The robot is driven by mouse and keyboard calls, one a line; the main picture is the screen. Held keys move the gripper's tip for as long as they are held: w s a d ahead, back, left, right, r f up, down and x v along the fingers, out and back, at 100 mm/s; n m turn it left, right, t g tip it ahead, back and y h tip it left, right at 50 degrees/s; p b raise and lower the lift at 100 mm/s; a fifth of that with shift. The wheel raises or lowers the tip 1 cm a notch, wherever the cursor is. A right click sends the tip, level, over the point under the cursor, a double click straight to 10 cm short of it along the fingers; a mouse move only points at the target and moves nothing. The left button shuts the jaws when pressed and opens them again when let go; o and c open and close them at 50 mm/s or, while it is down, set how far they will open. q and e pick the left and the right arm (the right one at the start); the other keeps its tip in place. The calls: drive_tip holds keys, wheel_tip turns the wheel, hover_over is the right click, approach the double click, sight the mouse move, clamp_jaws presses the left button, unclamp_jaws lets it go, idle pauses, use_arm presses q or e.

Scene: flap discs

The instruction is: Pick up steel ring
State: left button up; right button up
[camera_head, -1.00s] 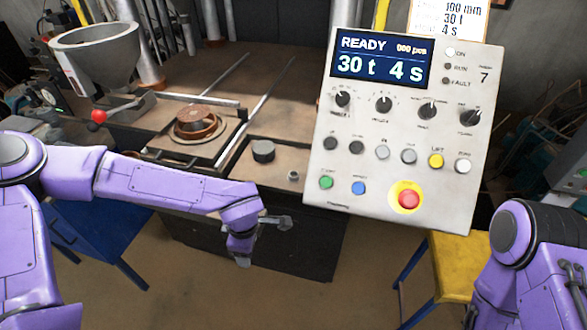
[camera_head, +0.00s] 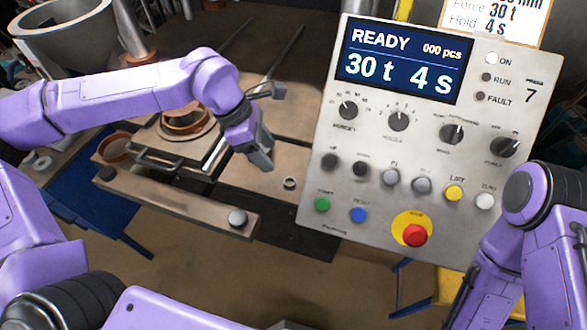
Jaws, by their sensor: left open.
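A small steel ring (camera_head: 290,183) lies on the brown press table (camera_head: 268,182), just left of the control panel. My left gripper (camera_head: 268,125) is above the table, up and to the left of the ring. Its fingers are spread apart, with nothing seen between them, and it does not touch the ring. The dark round puck on the table is hidden behind this gripper. My right arm comes in at the right edge; its gripper is not in view.
The control panel (camera_head: 440,120) reads READY, 30 t, 4 s and stands close on the right. A front bar (camera_head: 180,200) carries a round knob (camera_head: 237,218). A grey hopper (camera_head: 75,35) stands at upper left.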

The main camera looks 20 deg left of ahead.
sight(287, 182)
use_arm(q)
drive_tip(key=f, duration=0.1)
drive_tip(key=s+d+f, duration=0.1)
drive_tip(key=shift+s+d+f, duration=0.25)
drive_tip(key=shift+d+f, duration=0.1)
drive_tip(key=shift+f, duration=0.05)
drive_tip(key=b+x, duration=0.5)
drive_tip(key=shift+w+d+f, duration=0.2)
drive_tip(key=shift+d+f, duration=0.05)
drive_tip(key=shift+d, duration=0.1)
drive_tip(key=shift+s+r, duration=0.2)
drive_tip(key=shift+r, duration=0.05)
drive_tip(key=c, duration=1.1)
use_arm(e)
drive_tip(key=f, duration=0.2)
drive_tip(key=s+f, duration=0.1)
drive_tip(key=f, duration=0.1)
drive_tip(key=shift+s+d+f, duration=0.1)
drive_tip(key=shift+f, duration=0.3)
